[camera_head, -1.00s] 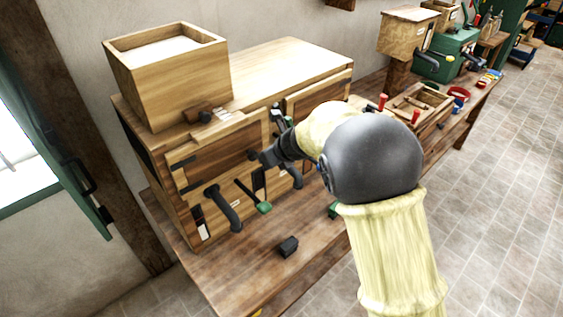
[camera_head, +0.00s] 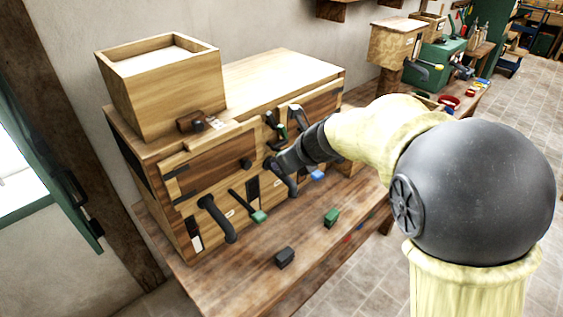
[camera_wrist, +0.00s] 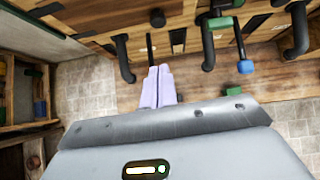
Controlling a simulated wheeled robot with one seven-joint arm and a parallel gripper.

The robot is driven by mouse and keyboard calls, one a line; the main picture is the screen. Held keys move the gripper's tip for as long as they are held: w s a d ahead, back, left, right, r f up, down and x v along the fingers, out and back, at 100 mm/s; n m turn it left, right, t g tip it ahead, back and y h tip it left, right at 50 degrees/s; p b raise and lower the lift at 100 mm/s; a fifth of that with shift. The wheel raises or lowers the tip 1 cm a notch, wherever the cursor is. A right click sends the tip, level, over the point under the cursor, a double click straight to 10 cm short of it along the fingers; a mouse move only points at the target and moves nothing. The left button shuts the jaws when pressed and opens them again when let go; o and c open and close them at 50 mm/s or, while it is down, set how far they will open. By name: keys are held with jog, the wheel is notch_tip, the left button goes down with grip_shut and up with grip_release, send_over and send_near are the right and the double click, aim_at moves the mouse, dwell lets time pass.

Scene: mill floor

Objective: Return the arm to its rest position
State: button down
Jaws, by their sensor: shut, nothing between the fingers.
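My gripper shows in the wrist view (camera_wrist: 158,88) with its two pale fingers together and nothing between them. In the head view my arm reaches from the right, its dark wrist in front of the wooden cabinet (camera_head: 270,75); the fingertips are hard to make out there. In the wrist view the fingers point toward the cabinet front, with black handles (camera_wrist: 122,58) on either side. I cannot tell whether they touch anything.
The cabinet stands on a wooden bench (camera_head: 245,285). A black curved handle (camera_head: 217,218) and a green-tipped lever (camera_head: 258,217) stick out from its front. A dark block (camera_head: 285,257) and a green block (camera_head: 331,217) lie on the bench. Tiled floor (camera_head: 345,275) is open beyond it.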

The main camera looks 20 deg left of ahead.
jog(key=shift+w, duration=0.1)
jog(key=w+d+f+m+t+h, duration=0.1)
jog(key=w+d+m+t+h, duration=0.2)
jog(key=d+m, duration=1.05)
jog(key=w+d+f+m+t+h, duration=0.1)
jog(key=w+d+m+t+h, duration=0.15)
jog(key=d+m, duration=1.15)
jog(key=s+d+f+m+g+h, duration=0.1)
jog(key=s+d+f+m, duration=0.3)
jog(key=s+m, duration=0.5)
jog(key=s+d+f+m+g+h, duration=0.2)
jog(key=s+d+f+m+g, duration=0.2)
jog(key=s+d+m, duration=0.4)
jog(key=m, duration=0.5)
jog(key=shift+s+d+f+m+g, duration=0.15)
jog(key=shift+s+d+m+g, duration=0.05)
jog(key=shift+s+m+g, duration=0.15)
